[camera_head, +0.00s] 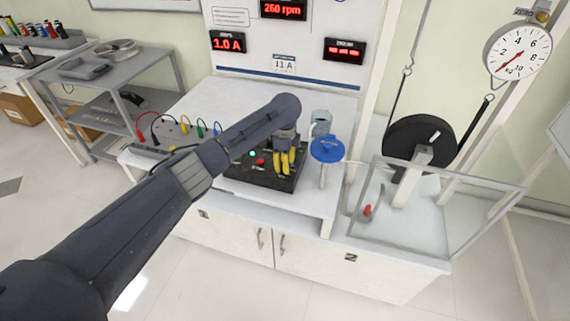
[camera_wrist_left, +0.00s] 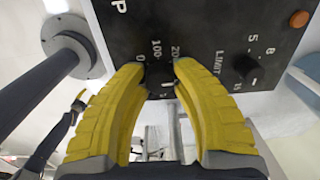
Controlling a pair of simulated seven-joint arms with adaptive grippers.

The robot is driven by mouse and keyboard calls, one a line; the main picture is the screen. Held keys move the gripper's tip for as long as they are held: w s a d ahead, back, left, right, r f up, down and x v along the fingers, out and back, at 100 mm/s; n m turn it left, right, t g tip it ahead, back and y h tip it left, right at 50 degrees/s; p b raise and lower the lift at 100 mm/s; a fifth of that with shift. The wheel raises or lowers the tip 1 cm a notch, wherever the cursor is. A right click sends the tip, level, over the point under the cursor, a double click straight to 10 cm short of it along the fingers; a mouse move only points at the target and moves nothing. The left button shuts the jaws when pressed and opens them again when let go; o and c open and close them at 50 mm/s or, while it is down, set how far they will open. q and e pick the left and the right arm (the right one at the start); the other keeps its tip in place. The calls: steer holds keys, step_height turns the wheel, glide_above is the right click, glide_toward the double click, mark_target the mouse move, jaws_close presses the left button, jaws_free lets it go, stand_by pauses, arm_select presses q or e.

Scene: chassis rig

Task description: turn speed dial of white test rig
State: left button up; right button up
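The white test rig's bench (camera_head: 230,100) carries a black control box (camera_head: 240,173) near its front. My left gripper (camera_head: 284,165) reaches down over the box with its yellow fingers. In the left wrist view, the dark speed dial (camera_wrist_left: 158,76) sits between my yellow fingertips, with numbers such as 0 and 100 around it. The fingertips appear to press on both its sides and hide part of it. A second black knob (camera_wrist_left: 243,66), marked LIMIT, stands clear to the right. A red display (camera_head: 283,10) reads 260 rpm. My right gripper is not in view.
A blue handwheel (camera_head: 327,149) stands just right of the control box. A clear-walled enclosure (camera_head: 480,225) with a black wheel (camera_head: 418,140) is further right. Coloured cables (camera_head: 170,125) lie left of the box. An orange button (camera_wrist_left: 299,19) is on the panel.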

arm_select(q)
steer(key=o, duration=0.5)
steer(key=shift+r, duration=0.1)
step_height(320, 180, up, 12)
steer(key=shift+f, duration=0.1)
stand_by(0.4)
steer(key=shift+w, duration=0.1)
